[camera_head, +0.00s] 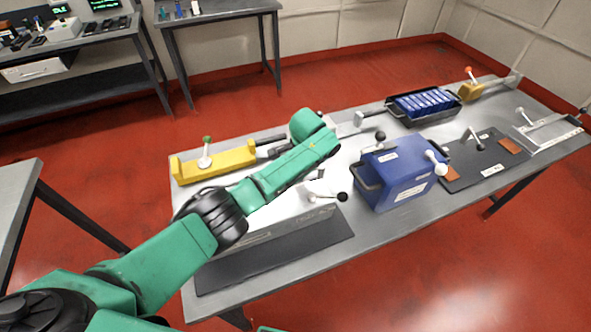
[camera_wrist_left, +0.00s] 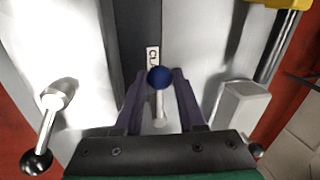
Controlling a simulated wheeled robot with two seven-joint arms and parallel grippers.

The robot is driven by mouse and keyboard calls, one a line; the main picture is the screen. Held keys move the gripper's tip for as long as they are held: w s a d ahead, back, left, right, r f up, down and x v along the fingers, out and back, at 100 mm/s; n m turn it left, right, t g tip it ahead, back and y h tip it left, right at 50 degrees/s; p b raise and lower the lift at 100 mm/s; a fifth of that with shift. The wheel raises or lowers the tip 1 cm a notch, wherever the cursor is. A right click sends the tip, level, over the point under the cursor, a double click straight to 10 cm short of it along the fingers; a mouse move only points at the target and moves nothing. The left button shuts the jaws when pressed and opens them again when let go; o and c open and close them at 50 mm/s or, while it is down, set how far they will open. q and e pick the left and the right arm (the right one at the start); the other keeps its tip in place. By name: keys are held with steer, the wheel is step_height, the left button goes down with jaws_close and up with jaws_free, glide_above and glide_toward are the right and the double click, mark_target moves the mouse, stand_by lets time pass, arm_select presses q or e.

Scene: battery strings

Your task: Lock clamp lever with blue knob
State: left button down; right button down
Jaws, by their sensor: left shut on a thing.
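The clamp lever's blue knob (camera_wrist_left: 159,76) is in the middle of the left wrist view, on a short pale lever shaft (camera_wrist_left: 160,105). My left gripper (camera_wrist_left: 160,84) has one dark finger on each side of the knob and is shut on it. A small white label (camera_wrist_left: 153,58) lies just beyond the knob. In the head view my green left arm reaches over the table from the lower left and hides the blue knob and my left gripper. My right gripper is in neither view.
A black-knobbed lever (camera_head: 342,197) stands near the arm and shows in the wrist view (camera_wrist_left: 36,161). A yellow fixture (camera_head: 225,164) with a green-knobbed lever is at the left. A blue battery box (camera_head: 400,180) and a tray of blue cells (camera_head: 391,113) stand right.

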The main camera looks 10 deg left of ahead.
arm_select(q)
steer(key=shift+s+d+n, duration=0.3)
steer(key=shift+s+n, duration=0.05)
steer(key=shift+n, duration=0.25)
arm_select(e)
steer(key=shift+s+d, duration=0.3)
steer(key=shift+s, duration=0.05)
arm_select(q)
steer(key=c, duration=0.5)
jaws_free()
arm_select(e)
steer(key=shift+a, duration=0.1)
